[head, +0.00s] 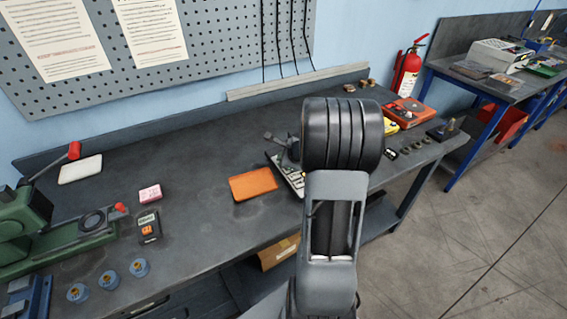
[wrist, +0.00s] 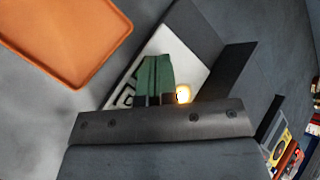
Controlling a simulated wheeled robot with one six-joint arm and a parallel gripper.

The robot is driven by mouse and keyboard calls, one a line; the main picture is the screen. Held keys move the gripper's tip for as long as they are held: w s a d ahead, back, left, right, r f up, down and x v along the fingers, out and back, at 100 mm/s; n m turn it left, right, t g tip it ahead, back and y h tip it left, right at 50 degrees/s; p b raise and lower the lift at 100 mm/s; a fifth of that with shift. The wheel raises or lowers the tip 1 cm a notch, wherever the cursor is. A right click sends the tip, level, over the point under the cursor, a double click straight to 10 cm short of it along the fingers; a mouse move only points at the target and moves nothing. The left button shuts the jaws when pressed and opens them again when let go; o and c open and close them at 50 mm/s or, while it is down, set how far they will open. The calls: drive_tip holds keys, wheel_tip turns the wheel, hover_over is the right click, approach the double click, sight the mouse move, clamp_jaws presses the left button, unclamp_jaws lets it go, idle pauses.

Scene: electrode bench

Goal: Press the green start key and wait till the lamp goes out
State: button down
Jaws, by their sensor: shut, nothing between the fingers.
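A device with a pale panel (head: 291,181) stands on the bench, partly behind my arm. In the wrist view its white panel (wrist: 191,62) carries black line markings and has dark surfaces beside it. A lamp (wrist: 183,94) glows yellow-white close to the right of my fingers. My gripper (wrist: 155,58) is shut and empty, its two green-faced fingers together over the panel. In the head view my gripper (head: 282,143) is small and over the device. I cannot make out the green start key; my fingers cover part of the panel. Whether the fingertips touch it I cannot tell.
An orange tray (head: 253,184) lies left of the device and also shows in the wrist view (wrist: 75,35). A red device (head: 408,111) and small parts lie to the right. A pink box (head: 150,193) and a dark meter (head: 148,226) stand further left.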

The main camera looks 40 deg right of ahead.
drive_tip(key=shift+r, duration=0.1)
drive_tip(key=shift+r+p, duration=0.65)
drive_tip(key=shift+r, duration=0.1)
wheel_tip(320, 180, up, 5)
drive_tip(key=p, duration=0.4)
drive_tip(key=shift+r, duration=0.1)
idle(0.9)
